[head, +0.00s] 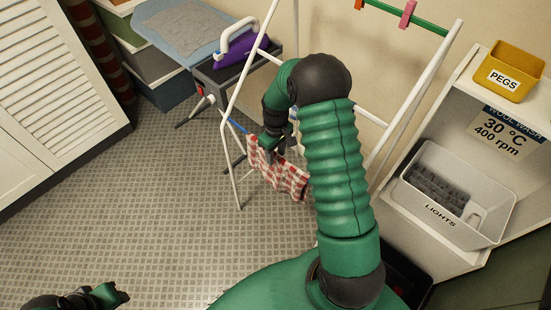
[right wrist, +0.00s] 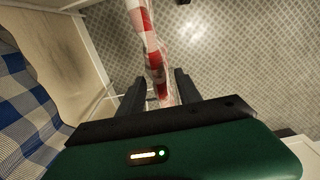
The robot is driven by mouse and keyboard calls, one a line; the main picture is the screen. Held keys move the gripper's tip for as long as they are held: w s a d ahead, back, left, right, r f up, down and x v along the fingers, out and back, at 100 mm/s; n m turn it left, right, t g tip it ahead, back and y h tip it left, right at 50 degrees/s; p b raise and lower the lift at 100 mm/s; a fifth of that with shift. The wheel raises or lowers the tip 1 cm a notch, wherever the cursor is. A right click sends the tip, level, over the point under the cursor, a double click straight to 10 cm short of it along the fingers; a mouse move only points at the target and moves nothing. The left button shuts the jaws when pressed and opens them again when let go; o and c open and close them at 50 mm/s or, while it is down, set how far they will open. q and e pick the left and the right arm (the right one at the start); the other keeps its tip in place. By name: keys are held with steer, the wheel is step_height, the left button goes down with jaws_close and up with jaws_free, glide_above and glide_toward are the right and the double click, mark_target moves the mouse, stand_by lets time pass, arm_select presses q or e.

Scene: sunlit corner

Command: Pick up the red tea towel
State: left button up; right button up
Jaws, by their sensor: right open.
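The red-and-white checked tea towel (head: 284,178) hangs from a low blue rail of the white drying rack (head: 234,163). My right gripper (head: 273,143) is at the towel's top edge, partly hidden by my own arm. In the right wrist view, the towel (right wrist: 152,50) reaches down between the two spread dark fingers of my right gripper (right wrist: 158,90), seen nearly edge-on. The jaws are open around it. My left gripper (head: 112,294) is low at the left of the head view, away from the towel; its jaw state is unclear.
An ironing board (head: 190,35) with a purple-and-white iron (head: 238,47) stands behind the rack. At right, a shelf holds a yellow pegs box (head: 508,72) and a white lights bin (head: 430,217). A blue checked cloth (right wrist: 35,110) shows at left. The tiled floor is clear.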

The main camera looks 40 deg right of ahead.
steer(key=shift+w+d+f, duration=0.2)
steer(key=shift+d+f, duration=0.05)
steer(key=shift+f, duration=0.15)
arm_select(q)
steer(key=shift+w+d, duration=0.2)
steer(key=shift+d, duration=0.1)
arm_select(e)
steer(key=shift+c, duration=0.4)
steer(key=shift+s+r, duration=0.1)
steer(key=shift+s, duration=0.05)
steer(key=c, duration=0.4)
arm_select(q)
steer(key=shift+s+a, duration=0.1)
steer(key=shift+a, duration=0.1)
arm_select(e)
steer(key=shift+a, duration=0.1)
jaws_close()
